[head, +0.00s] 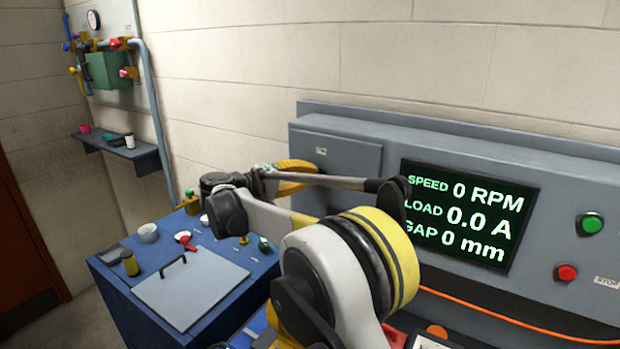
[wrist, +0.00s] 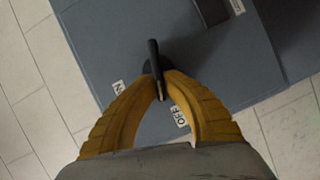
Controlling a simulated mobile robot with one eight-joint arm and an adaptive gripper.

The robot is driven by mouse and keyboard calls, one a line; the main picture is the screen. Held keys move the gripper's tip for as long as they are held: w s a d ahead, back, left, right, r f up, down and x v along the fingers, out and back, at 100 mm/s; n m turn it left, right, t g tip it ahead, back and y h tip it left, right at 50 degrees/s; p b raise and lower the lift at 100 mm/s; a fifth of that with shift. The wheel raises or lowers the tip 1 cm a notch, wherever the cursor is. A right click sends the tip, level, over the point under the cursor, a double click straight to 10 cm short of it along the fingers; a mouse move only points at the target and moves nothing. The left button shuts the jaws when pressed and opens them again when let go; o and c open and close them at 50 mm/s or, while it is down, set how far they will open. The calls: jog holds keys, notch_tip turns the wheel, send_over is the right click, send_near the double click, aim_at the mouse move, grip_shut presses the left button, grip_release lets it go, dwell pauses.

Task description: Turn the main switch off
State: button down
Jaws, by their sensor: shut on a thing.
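The main switch shows in the wrist view as a black lever (wrist: 154,52) on a grey panel face (wrist: 90,45). A white ON label (wrist: 118,87) lies to its left and a white OFF label (wrist: 181,121) to its lower right. My gripper (wrist: 160,78) has its two yellow fingers closed on the lever, whose lower end shows between them, above and left of the OFF label. In the head view my gripper (head: 296,172) is at the left end of the grey console (head: 345,165); the switch itself is hidden there.
The lit display (head: 468,215) reads 0 RPM, 0.0 A and 0 mm. A green button (head: 590,223) and a red button (head: 566,272) are at the right. A blue cabinet (head: 125,290) with a grey lid (head: 190,290) and several small items stands left of my arm.

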jog(key=shift+f+n+h+b, duration=0.25)
jog(key=shift+n+h+b, duration=0.4)
jog(key=shift+n, duration=0.65)
jog(key=c, duration=1.5)
grip_release()
jog(key=shift+w, duration=0.1)
jog(key=v, duration=1.2)
jog(key=shift+d+f, duration=0.1)
jog(key=shift+d, duration=0.05)
